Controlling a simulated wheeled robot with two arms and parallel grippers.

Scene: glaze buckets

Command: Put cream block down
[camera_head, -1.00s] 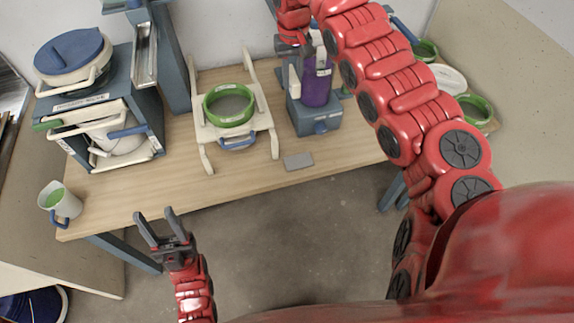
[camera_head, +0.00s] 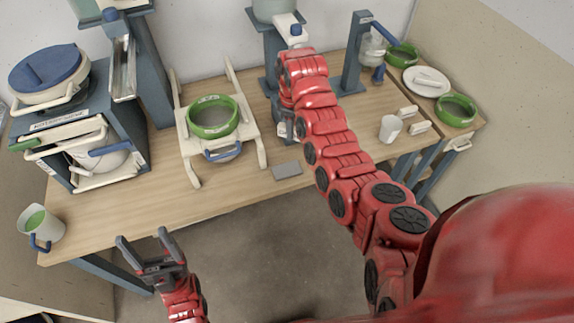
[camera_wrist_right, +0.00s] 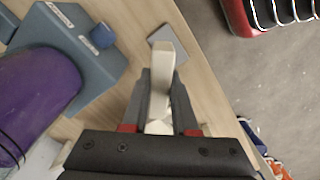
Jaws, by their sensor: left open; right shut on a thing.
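My right gripper (camera_wrist_right: 158,110) is shut on the cream block (camera_wrist_right: 161,75), which sticks out between the fingers in the right wrist view. Beyond the block's tip, a flat grey plate (camera_wrist_right: 163,38) lies on the table. In the head view this plate (camera_head: 287,170) lies near the front edge, with my right gripper (camera_head: 287,133) just behind it. There the block is mostly hidden by my arm. I cannot tell whether the block touches the table. My left gripper (camera_head: 151,247) is open and empty in front of the table.
A purple container (camera_wrist_right: 35,95) stands beside a blue-grey stand (camera_wrist_right: 85,50), close to my right gripper. A cream rack (camera_head: 187,148) with a green-rimmed sieve (camera_head: 213,131) is left of the plate. A white cup (camera_head: 390,128) stands right. The front table strip is mostly clear.

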